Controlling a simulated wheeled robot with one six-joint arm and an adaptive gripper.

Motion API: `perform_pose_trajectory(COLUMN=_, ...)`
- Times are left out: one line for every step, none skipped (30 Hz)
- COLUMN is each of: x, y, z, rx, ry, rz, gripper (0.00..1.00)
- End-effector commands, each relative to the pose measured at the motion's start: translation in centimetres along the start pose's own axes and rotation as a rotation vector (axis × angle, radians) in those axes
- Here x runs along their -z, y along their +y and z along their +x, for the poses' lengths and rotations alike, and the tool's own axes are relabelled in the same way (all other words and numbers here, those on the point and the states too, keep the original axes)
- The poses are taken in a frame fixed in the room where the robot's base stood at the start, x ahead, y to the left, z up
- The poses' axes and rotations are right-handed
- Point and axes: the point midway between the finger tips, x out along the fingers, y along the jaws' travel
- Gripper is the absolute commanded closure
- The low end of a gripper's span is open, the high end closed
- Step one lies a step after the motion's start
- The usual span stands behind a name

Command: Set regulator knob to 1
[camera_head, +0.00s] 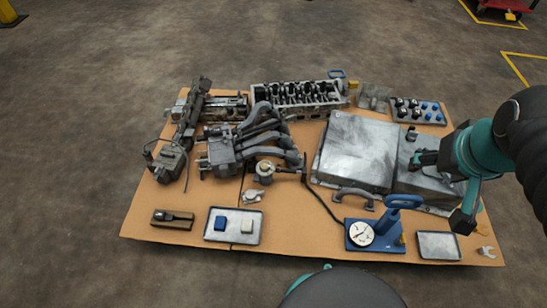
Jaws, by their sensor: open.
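A round white dial (360,234) with dark markings is mounted on a blue base (372,246) at the front right of the cardboard. I cannot make out its reading, and I cannot tell which part is the regulator knob. A blue upright piece with a loop-shaped top (403,202) stands at the right of this base, with a small yellow part beside it. My gripper (441,190) is open and empty, its fingers spread wide, above and to the right of the dial unit. It hangs in front of the grey metal box and hides part of it.
A large grey metal box (357,150) lies behind the dial unit. An empty tray (438,246) and a small wrench-like piece (486,252) are to its right. Another tray (233,236) holds a blue and a pale block. Engine parts (250,140) fill the back left.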

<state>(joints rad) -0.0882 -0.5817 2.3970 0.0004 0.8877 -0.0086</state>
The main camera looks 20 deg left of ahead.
Motion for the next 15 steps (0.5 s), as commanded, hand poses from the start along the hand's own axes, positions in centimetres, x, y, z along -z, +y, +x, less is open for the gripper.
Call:
perform_pose_trajectory(x=1.6, y=-0.8, z=0.6, rx=0.012, ry=-0.023, rz=-0.029, gripper=0.34)
perform_pose_trajectory(x=2.4, y=-1.3, z=1.0, rx=0.018, ry=-0.032, rz=-0.043, gripper=0.34)
perform_pose_trajectory(x=3.5, y=-2.0, z=1.5, rx=0.026, ry=-0.045, rz=-0.063, gripper=0.34)
perform_pose_trajectory(x=4.2, y=-2.5, z=2.0, rx=0.031, ry=-0.055, rz=-0.077, gripper=0.34)
perform_pose_trajectory(x=5.0, y=-3.0, z=2.4, rx=0.037, ry=-0.064, rz=-0.092, gripper=0.34)
perform_pose_trajectory(x=6.0, y=-3.8, z=3.1, rx=0.044, ry=-0.077, rz=-0.111, gripper=0.34)
perform_pose_trajectory(x=6.7, y=-4.4, z=3.6, rx=0.049, ry=-0.088, rz=-0.126, gripper=0.34)
perform_pose_trajectory(x=7.5, y=-5.1, z=4.2, rx=0.054, ry=-0.097, rz=-0.140, gripper=0.34)
perform_pose_trajectory(x=8.3, y=-6.0, z=5.0, rx=0.061, ry=-0.109, rz=-0.161, gripper=0.34)
perform_pose_trajectory(x=8.9, y=-6.7, z=5.6, rx=0.066, ry=-0.120, rz=-0.176, gripper=0.34)
perform_pose_trajectory(x=9.6, y=-7.5, z=6.2, rx=0.071, ry=-0.128, rz=-0.193, gripper=0.34)
perform_pose_trajectory(x=10.3, y=-8.5, z=7.1, rx=0.077, ry=-0.141, rz=-0.213, gripper=0.34)
perform_pose_trajectory(x=10.8, y=-9.3, z=7.8, rx=0.082, ry=-0.151, rz=-0.229, gripper=0.34)
perform_pose_trajectory(x=11.4, y=-10.2, z=8.6, rx=0.087, ry=-0.159, rz=-0.245, gripper=0.34)
perform_pose_trajectory(x=12.0, y=-11.3, z=9.6, rx=0.093, ry=-0.172, rz=-0.267, gripper=0.34)
